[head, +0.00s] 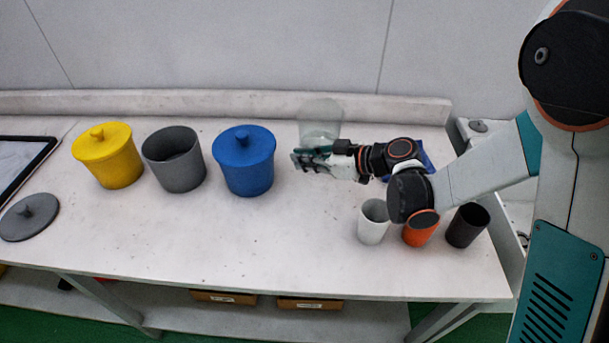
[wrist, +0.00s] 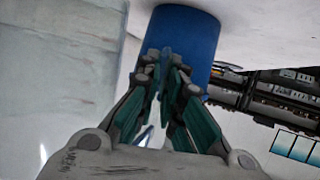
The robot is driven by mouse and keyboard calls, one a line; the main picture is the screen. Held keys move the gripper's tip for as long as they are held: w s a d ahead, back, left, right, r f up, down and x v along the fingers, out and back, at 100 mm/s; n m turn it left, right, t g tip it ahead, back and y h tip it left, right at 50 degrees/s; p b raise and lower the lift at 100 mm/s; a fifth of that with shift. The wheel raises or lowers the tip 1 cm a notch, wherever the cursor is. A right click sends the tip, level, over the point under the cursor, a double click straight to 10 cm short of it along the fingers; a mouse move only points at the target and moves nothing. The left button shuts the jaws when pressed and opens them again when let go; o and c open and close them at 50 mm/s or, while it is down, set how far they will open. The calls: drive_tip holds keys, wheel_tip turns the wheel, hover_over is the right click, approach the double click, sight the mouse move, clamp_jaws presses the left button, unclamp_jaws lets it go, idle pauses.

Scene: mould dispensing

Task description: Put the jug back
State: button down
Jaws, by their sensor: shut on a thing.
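A clear, see-through jug (head: 320,113) is at the back of the table, right of the blue pot. My gripper (head: 303,159) is at its near side, low down, and points left towards the blue pot. The gripper is shut on the jug, but the exact grip is hard to make out and I cannot tell whether the jug's base touches the table. In the wrist view the fingers (wrist: 166,68) are close together in front of the blue pot (wrist: 190,28).
Left of the jug stand a lidded blue pot (head: 247,172), an open grey pot (head: 174,172) and a lidded yellow pot (head: 110,165). A grey lid (head: 30,220) lies left. White (head: 372,227), orange (head: 421,233) and black (head: 467,229) cups stand front right. A blue object (head: 424,157) is partly hidden behind my arm.

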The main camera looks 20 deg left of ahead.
drive_tip(key=shift+f+b, duration=0.85)
drive_tip(key=shift+f, duration=1.45)
drive_tip(key=shift+r, duration=0.1)
drive_tip(key=c, duration=2.2)
unclamp_jaws()
drive_tip(key=shift+f, duration=0.2)
drive_tip(key=o, duration=0.4)
drive_tip(key=shift+o, duration=0.2)
drive_tip(key=shift+r, duration=0.1)
